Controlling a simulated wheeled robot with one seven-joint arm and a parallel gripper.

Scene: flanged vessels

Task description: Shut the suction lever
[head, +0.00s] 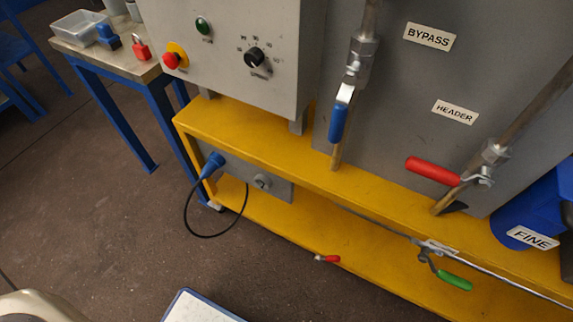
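No label reading "suction" shows, so I cannot tell which lever is the suction lever. A blue lever (338,124) hangs down along an upright pipe left of the BYPASS label (429,37). A red lever (433,170) points left, across a slanting pipe, below the HEADER label (454,111). A green lever (454,281) sits on a low thin pipe at the lower right, pointing down and right, roughly along it. A small red-ended handle (328,259) shows low on the yellow frame. My gripper is not in view.
A grey control box (228,90) with a red button and dial stands on the yellow frame (250,137). A blue plug and black cable (186,218) hang below. A blue-legged table (145,72) holds a padlock and tub. A blue vessel labelled FINE (513,220) is at right.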

